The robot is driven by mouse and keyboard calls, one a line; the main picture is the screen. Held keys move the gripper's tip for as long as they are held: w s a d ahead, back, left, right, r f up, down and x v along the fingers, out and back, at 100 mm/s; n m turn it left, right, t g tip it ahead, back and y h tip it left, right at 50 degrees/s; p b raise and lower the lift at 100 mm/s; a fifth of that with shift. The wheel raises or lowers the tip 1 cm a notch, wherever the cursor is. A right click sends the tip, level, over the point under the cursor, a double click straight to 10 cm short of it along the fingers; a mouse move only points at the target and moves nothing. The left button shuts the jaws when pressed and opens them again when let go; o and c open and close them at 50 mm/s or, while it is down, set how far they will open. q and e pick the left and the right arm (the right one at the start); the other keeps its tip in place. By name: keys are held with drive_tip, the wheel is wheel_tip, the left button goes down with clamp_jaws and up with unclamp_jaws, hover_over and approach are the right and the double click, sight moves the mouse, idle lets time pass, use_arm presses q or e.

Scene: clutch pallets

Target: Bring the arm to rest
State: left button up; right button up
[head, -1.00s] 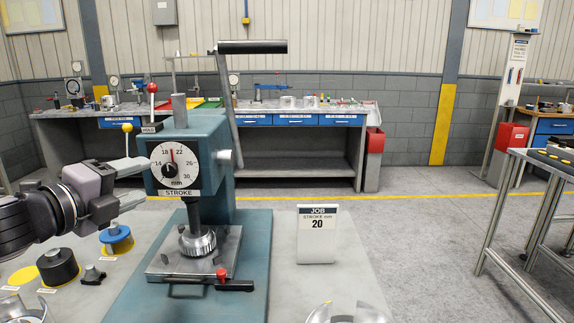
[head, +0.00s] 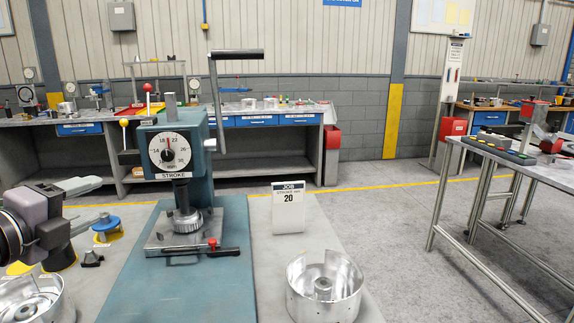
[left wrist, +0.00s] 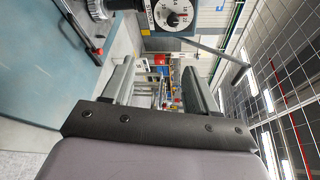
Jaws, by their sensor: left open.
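My left gripper (head: 97,205) is at the left of the head view, open and empty, in front of the press and apart from it. In the left wrist view its two fingers (left wrist: 160,88) stand apart with nothing between them. The teal press (head: 178,150) has a round STROKE dial (head: 170,151) with a red pointer, and a black-handled lever (head: 236,54). The dial also shows at the top of the left wrist view (left wrist: 172,14). My right gripper is not in view.
A job card (head: 288,205) reading 20 stands right of the press. Metal housings sit at front right (head: 325,285) and front left (head: 36,300). A blue-topped part (head: 105,223) and black parts are near my left gripper. A metal table (head: 500,150) stands at right, with open floor between.

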use_arm(q)
drive_tip(key=s+d+f+n+g, duration=0.2)
drive_tip(key=d+f+n, duration=0.25)
drive_tip(key=f, duration=0.55)
drive_tip(key=s+d+f+n+g, duration=0.2)
drive_tip(key=d+f+n, duration=0.3)
drive_tip(key=f, duration=0.5)
drive_tip(key=s+d+f+n+g+y, duration=0.1)
drive_tip(key=s+f+n+g, duration=0.3)
drive_tip(key=s+f+n, duration=0.5)
drive_tip(key=s+d+f+n+g+y, duration=0.15)
drive_tip(key=s+f+g, duration=0.4)
drive_tip(key=s, duration=0.65)
drive_tip(key=w+d+f+t+h, duration=0.2)
drive_tip(key=w+d+f+t, duration=0.1)
drive_tip(key=w+f+t, duration=0.3)
wheel_tip(320, 180, down, 4)
drive_tip(key=shift+w+d+r+t, duration=0.15)
drive_tip(key=shift+w+t, duration=0.2)
drive_tip(key=shift+t, duration=0.6)
